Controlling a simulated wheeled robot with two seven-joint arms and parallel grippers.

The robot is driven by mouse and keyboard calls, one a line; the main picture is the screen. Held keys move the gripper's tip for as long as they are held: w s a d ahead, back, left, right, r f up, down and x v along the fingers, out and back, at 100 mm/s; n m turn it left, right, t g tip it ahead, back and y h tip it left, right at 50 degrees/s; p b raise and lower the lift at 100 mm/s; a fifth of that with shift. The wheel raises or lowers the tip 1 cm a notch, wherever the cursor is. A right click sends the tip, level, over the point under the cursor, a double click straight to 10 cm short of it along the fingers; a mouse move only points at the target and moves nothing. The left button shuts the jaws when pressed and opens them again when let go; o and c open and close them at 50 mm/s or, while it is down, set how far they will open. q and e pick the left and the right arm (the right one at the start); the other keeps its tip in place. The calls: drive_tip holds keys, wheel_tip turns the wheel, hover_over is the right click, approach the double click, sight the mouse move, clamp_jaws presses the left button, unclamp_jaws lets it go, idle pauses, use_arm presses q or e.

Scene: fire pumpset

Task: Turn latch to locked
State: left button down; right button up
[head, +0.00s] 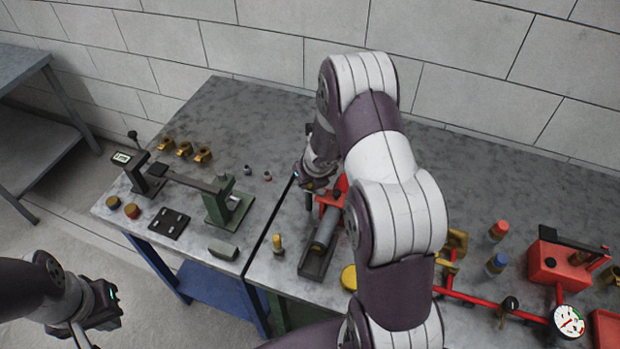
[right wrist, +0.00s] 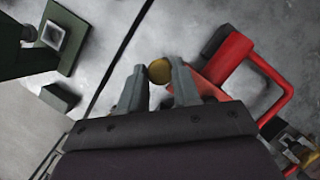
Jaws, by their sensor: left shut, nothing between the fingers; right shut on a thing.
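My right gripper (head: 312,196) is over the bench beside a red fixture (head: 333,193) with a dark grey cylinder. In the right wrist view its fingers (right wrist: 158,76) close on a round brass-coloured knob (right wrist: 159,69). The red fixture with a looped handle (right wrist: 230,65) lies just right of the fingers. In the head view my right arm hides part of this area, and I cannot make out the held knob there. I cannot tell which part is the latch or how it is turned. My left gripper (head: 90,335) is shut and empty, low at left, off the bench.
A green stand (head: 228,205) and a grey block (head: 222,251) are left of the bench seam. A brass post (head: 278,244) stands right of it. Red piping with a gauge (head: 567,321) and a red box (head: 553,268) fill the right. The bench's back strip is clear.

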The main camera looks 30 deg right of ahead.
drive_tip(key=shift+w+r, duration=0.1)
drive_tip(key=o, duration=0.9)
drive_tip(key=shift+o, duration=0.7)
drive_tip(key=p+v, duration=0.5)
drive_tip(key=v, duration=0.7)
drive_tip(key=shift+s+r, duration=0.25)
drive_tip(key=shift+s, duration=0.05)
